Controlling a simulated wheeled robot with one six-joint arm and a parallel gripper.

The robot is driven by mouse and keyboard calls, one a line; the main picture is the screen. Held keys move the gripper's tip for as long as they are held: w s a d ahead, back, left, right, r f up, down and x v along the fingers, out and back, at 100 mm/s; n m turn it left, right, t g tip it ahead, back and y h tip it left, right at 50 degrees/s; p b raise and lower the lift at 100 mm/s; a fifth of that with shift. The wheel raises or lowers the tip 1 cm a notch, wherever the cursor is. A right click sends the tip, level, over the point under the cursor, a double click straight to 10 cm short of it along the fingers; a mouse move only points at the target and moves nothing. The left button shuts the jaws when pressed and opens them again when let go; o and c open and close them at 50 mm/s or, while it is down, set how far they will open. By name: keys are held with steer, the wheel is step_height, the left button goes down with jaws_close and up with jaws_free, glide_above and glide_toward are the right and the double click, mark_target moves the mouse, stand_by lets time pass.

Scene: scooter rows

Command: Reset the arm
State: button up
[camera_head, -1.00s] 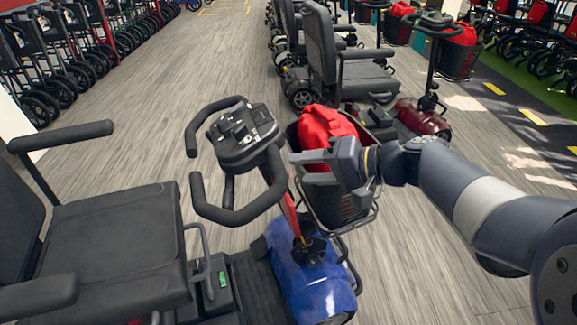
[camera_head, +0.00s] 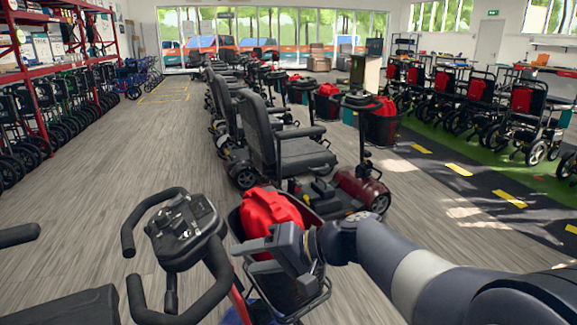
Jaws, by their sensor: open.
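My gripper (camera_head: 262,243) is at the end of my arm, which reaches in from the lower right. It is in front of the black basket (camera_head: 305,283) of the nearest scooter, and it hides part of the red bag (camera_head: 268,212) in that basket. I cannot tell whether it touches the bag. The jaws are open, and I see nothing held between them. The scooter's black handlebar and control panel (camera_head: 184,233) are just left of the gripper.
A dark red scooter (camera_head: 362,188) with a black seat (camera_head: 298,155) stands beyond the gripper, in a row running back. Wheelchairs (camera_head: 520,118) line the right, and several wheeled frames (camera_head: 40,120) the left. The grey floor (camera_head: 130,150) at left is clear.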

mark_target(225, 260)
steer(key=b+x, duration=0.1)
steer(key=x, duration=0.7)
steer(key=shift+s, duration=0.1)
steer(key=shift+w+d+r, duration=0.25)
steer(key=shift+w+d, duration=0.15)
steer(key=shift+d, duration=0.15)
steer(key=shift+w+d+p, duration=0.25)
steer(key=shift+d+p, duration=0.1)
steer(key=shift+d, duration=0.1)
